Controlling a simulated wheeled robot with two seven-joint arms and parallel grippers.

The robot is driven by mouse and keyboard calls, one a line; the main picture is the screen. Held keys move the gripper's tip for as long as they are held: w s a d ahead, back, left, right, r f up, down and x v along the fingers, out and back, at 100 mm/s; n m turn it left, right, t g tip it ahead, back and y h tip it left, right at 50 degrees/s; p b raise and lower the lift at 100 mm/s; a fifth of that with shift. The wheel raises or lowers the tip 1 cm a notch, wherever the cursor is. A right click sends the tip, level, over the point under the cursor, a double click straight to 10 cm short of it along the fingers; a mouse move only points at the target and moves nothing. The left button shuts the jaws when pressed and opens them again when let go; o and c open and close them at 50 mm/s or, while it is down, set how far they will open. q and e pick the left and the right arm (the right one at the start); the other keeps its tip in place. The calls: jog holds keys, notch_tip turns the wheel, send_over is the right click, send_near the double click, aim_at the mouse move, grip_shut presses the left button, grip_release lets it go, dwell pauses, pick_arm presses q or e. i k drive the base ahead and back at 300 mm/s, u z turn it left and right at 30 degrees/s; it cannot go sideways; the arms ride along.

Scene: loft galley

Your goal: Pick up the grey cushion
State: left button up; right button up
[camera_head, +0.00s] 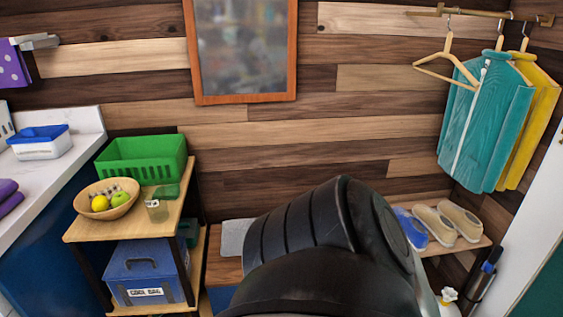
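A light grey item (234,238), which looks like the grey cushion, lies on the low wooden bench (222,270) below the framed mirror. Only its left end shows. A large black link of my own arm fills the lower middle of the view and hides the rest of it. Neither of my grippers shows, so I cannot tell how they stand relative to the cushion.
Shoes (434,226) stand on the bench's right part. Left of the bench is a shelf unit (82,232) with a green basket (140,160), a fruit bowl (106,200) and a blue box (143,272). Jackets (487,125) hang at the upper right.

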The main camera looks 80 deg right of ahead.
aim_at(254, 233)
jog(key=z, duration=3.7)
jog(key=i, duration=1.4)
jog(key=u, duration=1.05)
